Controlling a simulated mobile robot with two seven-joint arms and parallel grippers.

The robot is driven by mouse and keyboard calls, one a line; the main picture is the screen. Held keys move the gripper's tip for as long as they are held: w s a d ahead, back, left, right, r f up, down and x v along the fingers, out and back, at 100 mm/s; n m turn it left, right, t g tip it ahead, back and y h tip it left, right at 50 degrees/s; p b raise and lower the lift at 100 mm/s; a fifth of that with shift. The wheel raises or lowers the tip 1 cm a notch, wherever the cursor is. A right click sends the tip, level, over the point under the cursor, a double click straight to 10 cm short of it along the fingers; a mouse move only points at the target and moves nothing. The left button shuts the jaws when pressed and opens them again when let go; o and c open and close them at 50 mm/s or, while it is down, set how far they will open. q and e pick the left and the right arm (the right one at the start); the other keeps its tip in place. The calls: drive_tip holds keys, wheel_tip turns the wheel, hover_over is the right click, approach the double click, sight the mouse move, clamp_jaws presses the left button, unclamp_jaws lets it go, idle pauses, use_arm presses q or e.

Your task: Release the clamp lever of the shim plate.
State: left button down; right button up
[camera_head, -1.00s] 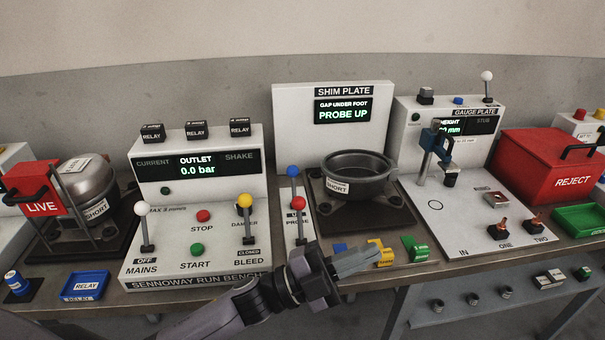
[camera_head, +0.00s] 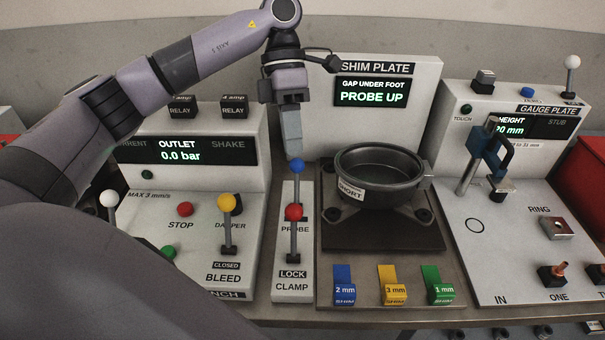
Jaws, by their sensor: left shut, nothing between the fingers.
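The clamp lever is a steel rod with a red knob (camera_head: 293,212), standing up on a narrow white panel left of the shim plate. The label below it reads LOCK above CLAMP. Just behind it is the probe lever with a blue knob (camera_head: 297,166). The shim plate (camera_head: 380,233) is dark and holds a dark round pan (camera_head: 378,178) tagged SHORT. Its display (camera_head: 370,92) reads PROBE UP. My left gripper (camera_head: 294,148) is shut and empty, pointing down just above the blue knob, behind the red one; I cannot tell whether it touches. My right gripper is out of view.
Blue (camera_head: 343,284), yellow (camera_head: 391,284) and green (camera_head: 437,284) shims lie along the front edge. The yellow-knobbed bleed lever (camera_head: 227,203) stands to the left. The gauge plate (camera_head: 500,230) is at the right. My left arm covers the lower left.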

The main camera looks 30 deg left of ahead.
use_arm(q)
drive_tip(key=shift+w+a+r+y, duration=0.15)
drive_tip(key=shift+a+r+y, duration=0.3)
drive_tip(key=shift+a, duration=0.45)
approach(294, 233)
drive_tip(key=f, duration=0.1)
drive_tip(key=w+a+f, duration=0.1)
drive_tip(key=f, duration=0.2)
drive_tip(key=shift+w+a+f, duration=0.15)
drive_tip(key=shift+w+f, duration=0.05)
